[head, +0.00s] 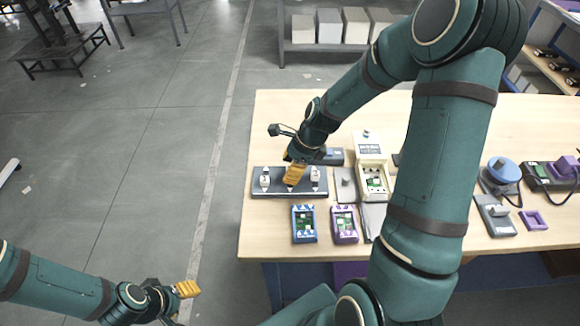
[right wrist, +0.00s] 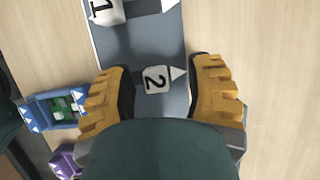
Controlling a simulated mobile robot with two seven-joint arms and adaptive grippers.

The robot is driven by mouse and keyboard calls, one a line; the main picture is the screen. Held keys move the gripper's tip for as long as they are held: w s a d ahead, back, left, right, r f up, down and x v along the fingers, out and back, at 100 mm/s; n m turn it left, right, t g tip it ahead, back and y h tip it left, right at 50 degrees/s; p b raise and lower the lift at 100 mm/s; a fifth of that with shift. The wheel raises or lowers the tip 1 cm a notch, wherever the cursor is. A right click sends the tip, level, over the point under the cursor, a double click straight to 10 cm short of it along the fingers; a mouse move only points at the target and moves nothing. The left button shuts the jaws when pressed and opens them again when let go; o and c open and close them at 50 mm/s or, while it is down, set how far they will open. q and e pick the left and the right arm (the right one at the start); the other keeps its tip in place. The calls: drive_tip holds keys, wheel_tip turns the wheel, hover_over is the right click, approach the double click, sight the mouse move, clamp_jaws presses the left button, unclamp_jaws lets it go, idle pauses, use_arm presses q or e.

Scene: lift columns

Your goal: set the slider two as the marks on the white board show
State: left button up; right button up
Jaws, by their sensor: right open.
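The grey slider panel (head: 290,195) lies on the wooden table near its left end, and white slider knobs stand at its left (head: 265,179) and right (head: 315,178). My right gripper (head: 291,184) is over the middle of the panel and hides that part. In the right wrist view its fingers (right wrist: 162,80) are open on either side of slider two (right wrist: 155,79), a white block marked 2, with visible gaps. A white triangle (right wrist: 178,74) is beside it. Slider one (right wrist: 107,11) is partly cut off at the top. My left gripper (head: 187,289) is away from the table. I cannot make out a white board's marks.
A blue device (head: 304,224) and a purple device (head: 344,224) stand in front of the panel. A round blue-topped device (head: 502,170) is farther right. The back left tabletop is clear.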

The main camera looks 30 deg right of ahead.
drive_tip(key=v, duration=1.2)
